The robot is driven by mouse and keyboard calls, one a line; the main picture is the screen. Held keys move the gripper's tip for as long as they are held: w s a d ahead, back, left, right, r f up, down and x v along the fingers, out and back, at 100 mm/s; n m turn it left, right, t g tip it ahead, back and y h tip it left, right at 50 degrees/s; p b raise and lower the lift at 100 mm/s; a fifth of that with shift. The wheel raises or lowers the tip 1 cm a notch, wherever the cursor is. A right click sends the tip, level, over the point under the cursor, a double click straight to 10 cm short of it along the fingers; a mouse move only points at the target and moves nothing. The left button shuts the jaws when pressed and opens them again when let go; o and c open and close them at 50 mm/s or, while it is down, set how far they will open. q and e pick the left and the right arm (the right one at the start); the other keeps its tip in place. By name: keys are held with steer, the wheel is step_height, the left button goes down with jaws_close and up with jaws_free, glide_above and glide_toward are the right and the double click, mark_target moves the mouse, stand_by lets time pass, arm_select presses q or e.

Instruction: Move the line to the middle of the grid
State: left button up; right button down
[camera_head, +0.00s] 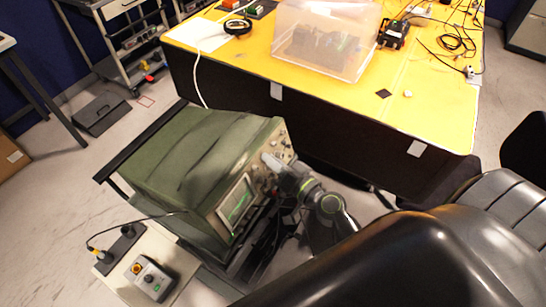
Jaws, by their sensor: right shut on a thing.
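A green oscilloscope (190,150) stands on a dark cart, its front panel facing lower right. Its small screen (234,198) shows a bright green line (239,209) that looks to lie in the lower part of the grid, though the screen is small and seen at a slant. Several knobs sit on the panel above and right of the screen. My right gripper (272,164) is at the upper part of this panel, shut on a knob there; the gripper itself hides the knob. My left gripper is not in view.
A yellow table (390,100) with a clear plastic box (325,45), cables and small devices stands behind the oscilloscope. A control box with buttons (149,279) lies at the lower left. Bare floor shows at the left.

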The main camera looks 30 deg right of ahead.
steer(key=m+p, duration=0.2)
steer(key=p, duration=0.1)
steer(key=m+g+h+p, duration=0.1)
steer(key=m+p, duration=0.1)
steer(key=r+m+h+p, duration=0.1)
steer(key=m+p, duration=0.2)
steer(key=shift+a+g+p, duration=0.15)
steer(key=shift+g+p, duration=0.15)
steer(key=shift+p, duration=0.05)
steer(key=shift+f+m+g+h+p, duration=0.2)
steer(key=shift+m+g+h+p, duration=0.1)
steer(key=shift+m+p, duration=0.7)
steer(key=c, duration=1.5)
jaws_free()
steer(key=shift+o, duration=0.2)
steer(key=b+v, duration=0.5)
steer(key=v, duration=1.2)
steer(key=shift+s, duration=0.2)
